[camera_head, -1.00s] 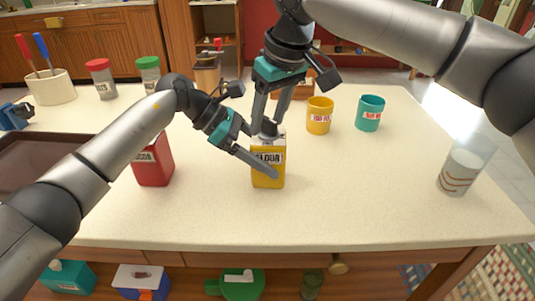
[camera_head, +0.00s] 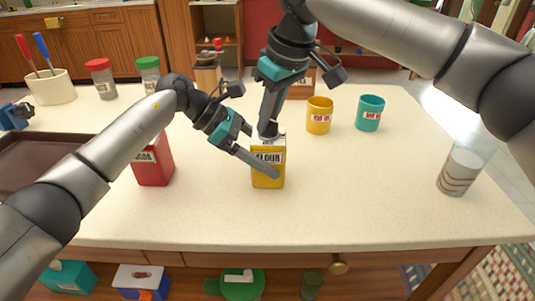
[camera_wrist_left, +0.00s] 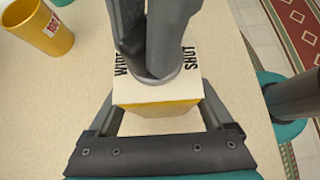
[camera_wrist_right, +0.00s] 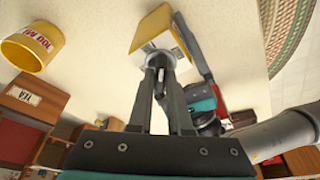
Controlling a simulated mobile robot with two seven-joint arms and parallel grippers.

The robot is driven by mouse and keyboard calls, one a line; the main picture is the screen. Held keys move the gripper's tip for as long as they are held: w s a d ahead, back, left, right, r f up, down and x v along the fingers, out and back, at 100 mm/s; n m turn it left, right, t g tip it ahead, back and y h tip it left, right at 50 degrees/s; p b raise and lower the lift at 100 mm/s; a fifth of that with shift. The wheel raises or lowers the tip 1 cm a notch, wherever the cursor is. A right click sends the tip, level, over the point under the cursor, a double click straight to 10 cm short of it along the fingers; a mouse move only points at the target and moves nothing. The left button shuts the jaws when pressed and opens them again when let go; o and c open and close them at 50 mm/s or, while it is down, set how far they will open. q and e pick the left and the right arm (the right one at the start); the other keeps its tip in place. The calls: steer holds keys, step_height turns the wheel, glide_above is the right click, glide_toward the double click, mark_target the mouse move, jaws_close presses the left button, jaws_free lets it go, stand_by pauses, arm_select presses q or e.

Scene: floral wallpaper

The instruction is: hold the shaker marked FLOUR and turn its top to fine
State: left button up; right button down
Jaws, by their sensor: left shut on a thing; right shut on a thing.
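The yellow FLOUR shaker (camera_head: 267,172) stands upright mid-counter. My left gripper (camera_head: 262,164) is shut on its body from the left, one finger across the front. The left wrist view shows fingers on both sides of the shaker (camera_wrist_left: 160,118). My right gripper (camera_head: 268,130) reaches down from above and is shut on the shaker's round grey top (camera_wrist_right: 160,62). In the left wrist view the words WIDE and SHUT show on the shaker's upper face, either side of the top. The fine mark and the top's pointer are hidden.
A red tin (camera_head: 153,163) stands left of the shaker, partly behind my left arm. A yellow mug (camera_head: 319,118) and a teal mug (camera_head: 369,115) stand behind right. A glass (camera_head: 459,170) is far right. A dark tray (camera_head: 40,165) is at left. The front middle counter is clear.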

steer(key=n+g, duration=0.1)
steer(key=n, duration=0.2)
steer(key=n+g, duration=0.1)
steer(key=n, duration=0.3)
steer(key=shift+y, duration=0.4)
steer(key=c, duration=1.3)
jaws_free()
steer(key=shift+n, duration=0.4)
steer(key=o, duration=0.5)
steer(key=shift+o, duration=0.2)
steer(key=shift+r, duration=0.1)
steer(key=shift+r, duration=3.45)
arm_select(q)
steer(key=o, duration=1.1)
